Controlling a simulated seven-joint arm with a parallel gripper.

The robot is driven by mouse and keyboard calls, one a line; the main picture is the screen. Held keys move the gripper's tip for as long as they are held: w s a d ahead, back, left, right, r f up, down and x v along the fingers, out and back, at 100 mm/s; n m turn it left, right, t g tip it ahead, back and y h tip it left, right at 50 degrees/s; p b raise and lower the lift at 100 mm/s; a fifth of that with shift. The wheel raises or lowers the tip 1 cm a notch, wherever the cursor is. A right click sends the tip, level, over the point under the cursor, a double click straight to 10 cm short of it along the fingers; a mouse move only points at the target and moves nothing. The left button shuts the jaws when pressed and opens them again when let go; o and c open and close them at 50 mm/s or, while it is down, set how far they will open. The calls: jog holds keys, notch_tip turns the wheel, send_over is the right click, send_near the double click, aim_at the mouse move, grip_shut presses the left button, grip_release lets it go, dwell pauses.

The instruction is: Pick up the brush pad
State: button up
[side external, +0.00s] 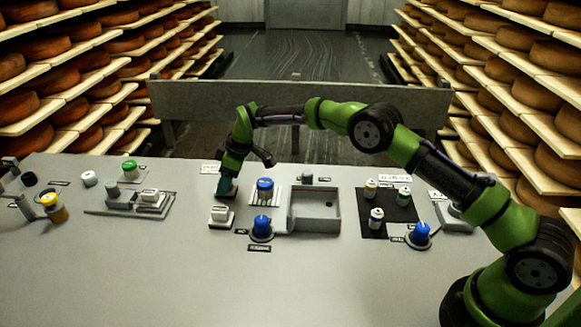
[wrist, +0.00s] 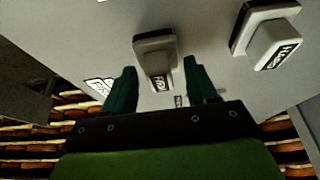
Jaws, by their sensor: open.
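My gripper (side external: 223,186) points down at the left-middle of the table, at a pale block on a base (side external: 233,190), which it partly hides. In the wrist view my gripper (wrist: 158,64) is open, with one dark green finger on each side of this pale labelled block (wrist: 154,48). I cannot tell whether the fingers touch it. A second pale labelled block on a grey base (side external: 220,213) stands just in front of it; it shows at upper right in the wrist view (wrist: 274,44). The labels are too small to read surely, so I cannot tell which is the brush pad.
Right of the gripper are blue-topped items (side external: 265,188) (side external: 262,227) and a grey open tray (side external: 314,230). A black mat (side external: 372,229) holds small bottles further right. More items stand at left, around a green-topped jar (side external: 130,169). The table's front left is clear.

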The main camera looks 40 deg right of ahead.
jog(key=c, duration=0.7)
jog(key=shift+c, duration=0.2)
jog(key=shift+r, duration=0.15)
